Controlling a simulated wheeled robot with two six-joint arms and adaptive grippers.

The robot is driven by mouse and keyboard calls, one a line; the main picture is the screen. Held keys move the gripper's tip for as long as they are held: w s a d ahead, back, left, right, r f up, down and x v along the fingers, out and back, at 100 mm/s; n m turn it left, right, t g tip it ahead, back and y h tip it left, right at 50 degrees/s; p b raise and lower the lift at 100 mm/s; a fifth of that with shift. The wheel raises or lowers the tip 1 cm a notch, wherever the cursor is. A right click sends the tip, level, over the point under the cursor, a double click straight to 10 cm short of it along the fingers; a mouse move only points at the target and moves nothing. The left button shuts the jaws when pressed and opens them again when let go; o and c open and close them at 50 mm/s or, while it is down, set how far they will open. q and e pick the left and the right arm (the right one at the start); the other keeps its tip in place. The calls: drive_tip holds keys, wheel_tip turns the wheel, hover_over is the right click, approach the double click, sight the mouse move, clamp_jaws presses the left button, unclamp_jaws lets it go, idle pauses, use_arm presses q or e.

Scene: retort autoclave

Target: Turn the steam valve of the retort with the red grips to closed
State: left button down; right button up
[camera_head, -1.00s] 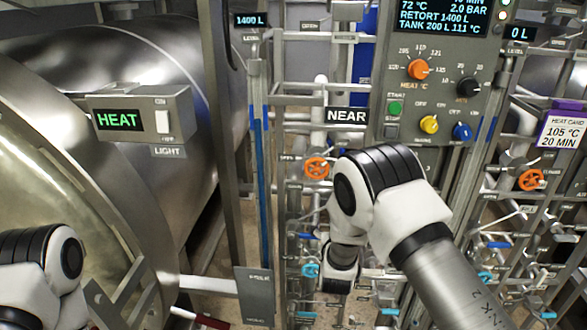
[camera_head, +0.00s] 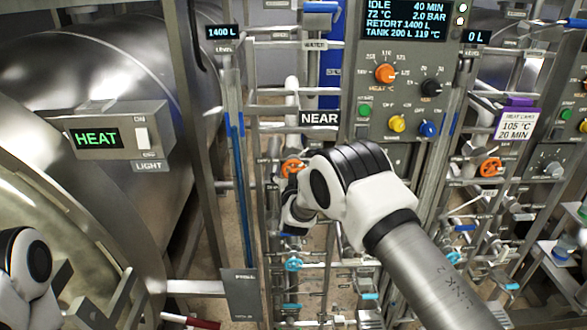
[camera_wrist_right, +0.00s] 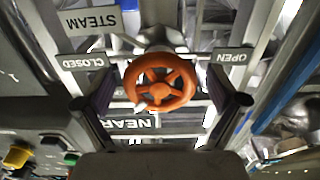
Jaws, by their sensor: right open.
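The orange steam handwheel (camera_wrist_right: 160,83) fills the middle of the right wrist view, under a STEAM sign (camera_wrist_right: 90,21). A CLOSED label (camera_wrist_right: 84,62) and an OPEN label (camera_wrist_right: 232,57) flank it; the lettering appears upside down. My right gripper (camera_wrist_right: 162,104) is open, one finger on each side of the wheel, and contact is not visible. In the head view an orange wheel (camera_head: 292,168) shows just above my right wrist, whose fingers are hard to make out. A red grip (camera_head: 200,322) shows at the bottom left, by the near retort (camera_head: 75,215). My left gripper is out of view.
A NEAR sign (camera_head: 319,118) hangs above the wheel, beside a control panel (camera_head: 400,150) with knobs. Pipes and blue-handled valves crowd the area below. A second orange wheel (camera_head: 490,167) is farther right. A HEAT box (camera_head: 150,165) juts out at left.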

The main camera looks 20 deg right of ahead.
drive_tip(key=shift+d, duration=0.1)
drive_tip(key=shift+c, duration=1.3)
drive_tip(key=c, duration=0.9)
